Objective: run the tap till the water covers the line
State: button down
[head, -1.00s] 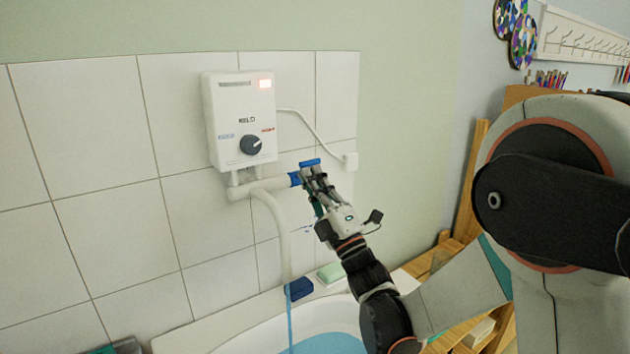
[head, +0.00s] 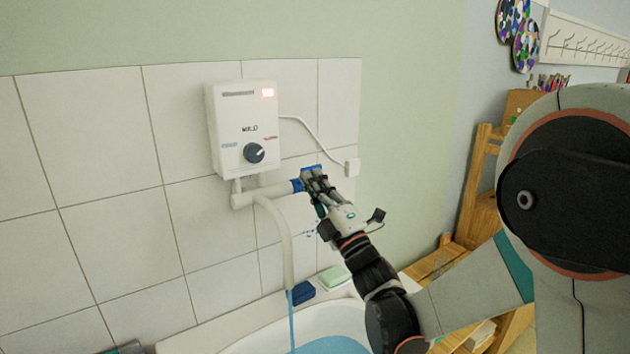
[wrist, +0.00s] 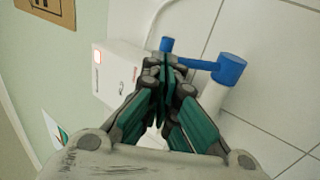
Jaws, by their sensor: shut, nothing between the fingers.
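The tap is a white pipe with a blue lever handle (head: 298,185) under a white wall heater (head: 243,130). Its spout (head: 287,245) bends down, and a thin blue stream of water (head: 291,322) runs from it. Blue water (head: 335,346) shows in the white basin (head: 345,312) at the bottom edge; most of the basin is cut off, and no line is visible. My gripper (head: 313,172) is shut and empty right at the lever. In the wrist view its closed fingers (wrist: 163,65) overlap the blue lever (wrist: 200,64); I cannot tell whether they touch it.
A dark blue block (head: 303,293) and a green soap-like bar (head: 334,277) lie on the basin's back rim. A white cable runs from the heater to a wall socket (head: 352,167). Wooden shelving (head: 470,215) stands to the right, behind my arm.

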jog(key=w+a+r+g+h+p, duration=0.1)
jog(key=w+a+r+g+p, duration=0.1)
jog(key=w+r+p, duration=0.3)
jog(key=shift+a+r+g+h+p, duration=0.15)
jog(key=shift+a+g+h+p, duration=0.2)
jog(key=shift+a+p, duration=0.35)
dwell(0.5)
dwell(0.4)
